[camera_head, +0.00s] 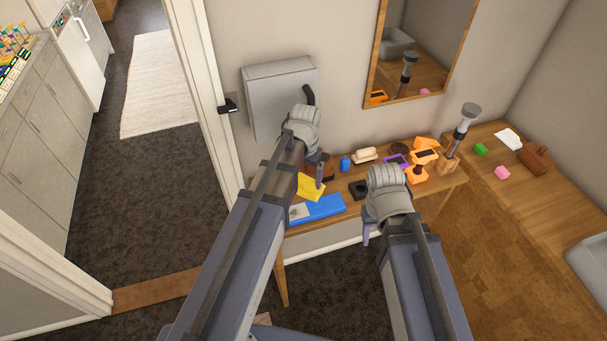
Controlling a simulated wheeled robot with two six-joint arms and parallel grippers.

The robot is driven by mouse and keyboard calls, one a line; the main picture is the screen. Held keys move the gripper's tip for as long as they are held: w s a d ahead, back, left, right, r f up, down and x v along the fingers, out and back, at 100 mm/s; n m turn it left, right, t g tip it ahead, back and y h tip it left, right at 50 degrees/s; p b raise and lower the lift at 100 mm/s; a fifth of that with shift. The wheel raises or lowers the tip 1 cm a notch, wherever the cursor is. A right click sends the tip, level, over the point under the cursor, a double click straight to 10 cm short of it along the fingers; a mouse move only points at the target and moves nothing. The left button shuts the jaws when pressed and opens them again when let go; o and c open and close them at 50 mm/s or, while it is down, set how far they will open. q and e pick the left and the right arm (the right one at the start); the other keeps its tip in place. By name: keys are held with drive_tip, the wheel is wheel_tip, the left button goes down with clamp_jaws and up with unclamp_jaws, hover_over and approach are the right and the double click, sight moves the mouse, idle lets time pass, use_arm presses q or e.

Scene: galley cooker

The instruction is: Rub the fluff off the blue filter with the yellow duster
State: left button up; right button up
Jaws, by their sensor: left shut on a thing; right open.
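The blue filter (322,208) lies flat on the wooden table, near its front left. A pale grey patch of fluff (299,211) shows at its left end. The yellow duster (311,187) is just above or behind the filter. My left gripper (318,175) is shut on the duster; the arm hides part of it, and I cannot tell whether the duster touches the filter. My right gripper (368,232) is open and empty at the table's front edge, right of the filter, partly hidden behind its own wrist.
On the table are a black block (358,189), a small blue bottle (345,163), a cream item (364,155) and several orange things (424,150). A grey wall box (270,90) hangs behind. A side counter (540,205) stands right.

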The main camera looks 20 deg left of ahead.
sight(306, 187)
use_arm(q)
drive_tip(key=shift+f+b, duration=2.5)
drive_tip(key=shift+f, duration=0.05)
drive_tip(key=shift+r, duration=0.1)
